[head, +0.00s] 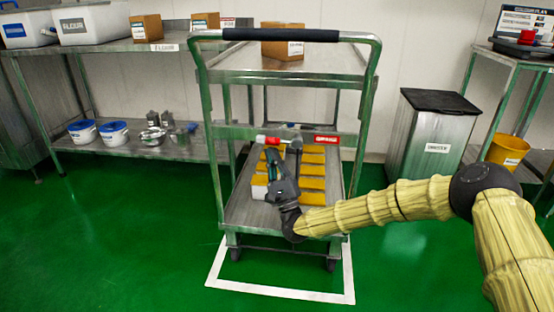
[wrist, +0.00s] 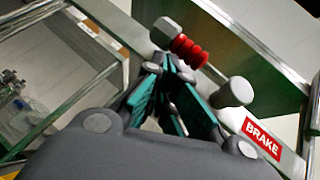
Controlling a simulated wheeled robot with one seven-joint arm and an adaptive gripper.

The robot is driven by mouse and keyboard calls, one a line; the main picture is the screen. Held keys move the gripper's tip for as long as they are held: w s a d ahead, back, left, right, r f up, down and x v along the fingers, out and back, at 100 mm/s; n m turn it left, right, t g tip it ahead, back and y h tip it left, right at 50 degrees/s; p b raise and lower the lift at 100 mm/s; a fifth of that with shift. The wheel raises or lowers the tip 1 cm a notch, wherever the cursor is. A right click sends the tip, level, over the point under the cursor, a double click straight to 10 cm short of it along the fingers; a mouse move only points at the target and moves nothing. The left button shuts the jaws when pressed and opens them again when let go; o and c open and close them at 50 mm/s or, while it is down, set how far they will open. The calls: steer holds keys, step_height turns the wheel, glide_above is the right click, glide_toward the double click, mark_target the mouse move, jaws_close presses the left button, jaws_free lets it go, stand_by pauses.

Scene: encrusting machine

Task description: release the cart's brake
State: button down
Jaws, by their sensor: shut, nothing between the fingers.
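The cart (head: 226,212) stands in the middle of the head view, with a dark push handle on top. A red ribbed grip (head: 272,141) with a pale end is on its middle crossbar, left of the red BRAKE label (head: 326,139). The wrist view shows the red grip (wrist: 188,50), a grey round knob (wrist: 233,91) and the BRAKE label (wrist: 262,139) close up. My gripper (wrist: 165,62) is shut and empty, its tips by the red grip. I cannot tell whether they touch it. In the head view my gripper (head: 272,155) is just below the crossbar.
Yellow boxes (head: 312,170) lie on the cart's lower shelf and a cardboard box (head: 283,42) on its top. A white floor outline (head: 282,293) surrounds the wheels. A bin (head: 437,140) stands right, a steel shelf (head: 120,45) left. Green floor in front is clear.

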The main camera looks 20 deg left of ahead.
steer(key=shift+a+r, duration=0.2)
steer(key=shift+r, duration=0.1)
stand_by(0.5)
steer(key=s+f, duration=0.4)
steer(key=f, duration=0.8)
steer(key=shift+s+d+f+p, duration=0.15)
steer(key=shift+s+d+p, duration=0.2)
steer(key=shift+d+p, duration=0.1)
